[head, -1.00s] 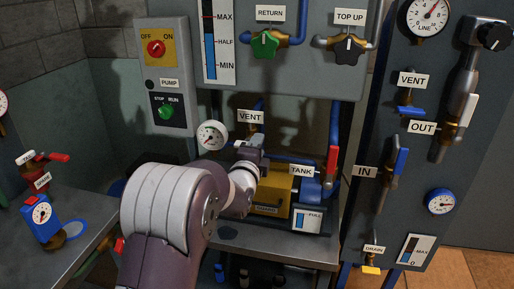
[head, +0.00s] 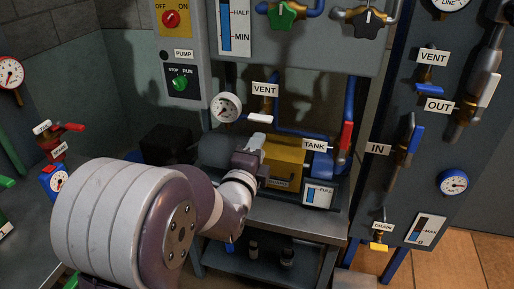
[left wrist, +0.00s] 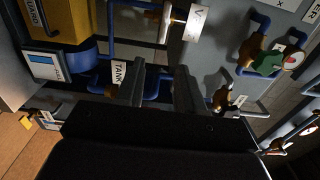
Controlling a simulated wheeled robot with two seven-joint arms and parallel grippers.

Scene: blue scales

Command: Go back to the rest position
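My left arm comes in from the lower left in the head view. Its gripper (head: 252,150) is at the front of the yellow box (head: 286,160), below the white-handled vent valve (head: 260,118). In the left wrist view the two dark fingers (left wrist: 158,88) stand apart with nothing between them. The vent valve's white handle (left wrist: 179,13) shows beyond them, apart from the fingers. My right gripper is in neither view.
The TANK valve's red handle (head: 345,142) is right of the yellow box. A panel with the blue IN handle (head: 414,139) stands at the right. A bench (head: 22,240) with gauges lies at the left. Lower shelf (head: 262,265) holds small items.

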